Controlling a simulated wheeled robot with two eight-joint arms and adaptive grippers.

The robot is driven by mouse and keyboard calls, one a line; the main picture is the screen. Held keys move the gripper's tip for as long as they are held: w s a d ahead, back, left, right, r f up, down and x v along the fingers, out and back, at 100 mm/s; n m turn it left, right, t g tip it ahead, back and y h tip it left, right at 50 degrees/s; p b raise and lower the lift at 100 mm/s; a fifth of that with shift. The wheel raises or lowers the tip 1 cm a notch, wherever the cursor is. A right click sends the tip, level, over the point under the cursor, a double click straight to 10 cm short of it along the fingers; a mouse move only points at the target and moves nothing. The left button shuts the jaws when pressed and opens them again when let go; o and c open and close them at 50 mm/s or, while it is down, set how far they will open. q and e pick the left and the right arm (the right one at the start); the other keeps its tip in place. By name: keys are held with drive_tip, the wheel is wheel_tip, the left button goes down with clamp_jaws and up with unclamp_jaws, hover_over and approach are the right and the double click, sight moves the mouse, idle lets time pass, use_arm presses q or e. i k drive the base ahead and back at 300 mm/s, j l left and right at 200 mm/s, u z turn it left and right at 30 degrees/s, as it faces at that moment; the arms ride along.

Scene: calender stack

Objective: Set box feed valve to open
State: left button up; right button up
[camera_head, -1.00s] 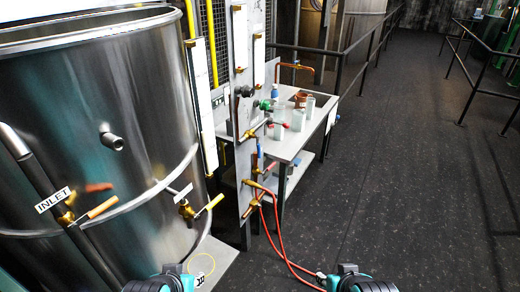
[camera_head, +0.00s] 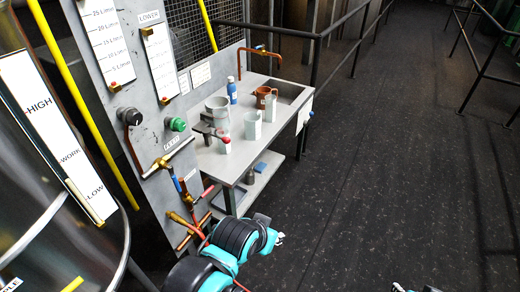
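A grey upright panel (camera_head: 140,95) carries several valves. A brass valve (camera_head: 160,165) with a long bar handle sits below a small white label (camera_head: 172,143), too small to read surely. Lower down are brass valves with a blue handle (camera_head: 177,184) and a red handle (camera_head: 207,191), and another brass valve (camera_head: 186,228) near my arm. I cannot tell which is the box feed valve. My black and teal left arm reaches in front of the panel's foot; its fingers are not discernible. Only a sliver of my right arm shows at the bottom edge; its gripper is out of frame.
A steel tank (camera_head: 40,150) with a level gauge stands at left. Right of the panel, a grey table (camera_head: 230,165) holds a blue bottle (camera_head: 232,90), a copper mug (camera_head: 264,97) and clear containers. Black railings (camera_head: 340,60) stand behind. The dark floor at right is open.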

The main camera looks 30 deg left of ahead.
sight(173, 177)
drive_tip(key=i+l, duration=0.15)
drive_tip(key=i, duration=0.55)
drive_tip(key=i+l, duration=0.1)
drive_tip(key=i, duration=0.6)
drive_tip(key=i+u, duration=0.2)
drive_tip(key=u, duration=0.2)
drive_tip(key=i+u, duration=0.2)
drive_tip(key=u, duration=0.2)
drive_tip(key=i+l+u, duration=0.2)
drive_tip(key=u, duration=0.2)
drive_tip(key=i+l+u, duration=0.15)
drive_tip(key=u, duration=0.25)
drive_tip(key=i+l+u, duration=0.2)
drive_tip(key=u, duration=0.2)
drive_tip(key=i+l+u, duration=0.15)
drive_tip(key=u, duration=0.35)
drive_tip(key=i+l+u, duration=0.15)
drive_tip(key=u, duration=0.35)
drive_tip(key=l+u, duration=0.25)
drive_tip(key=u, duration=0.25)
drive_tip(key=i+l+u, duration=0.1)
drive_tip(key=l+u, duration=0.2)
drive_tip(key=u, duration=0.2)
drive_tip(key=l+u, duration=0.25)
drive_tip(key=u, duration=0.25)
drive_tip(key=l+u, duration=0.25)
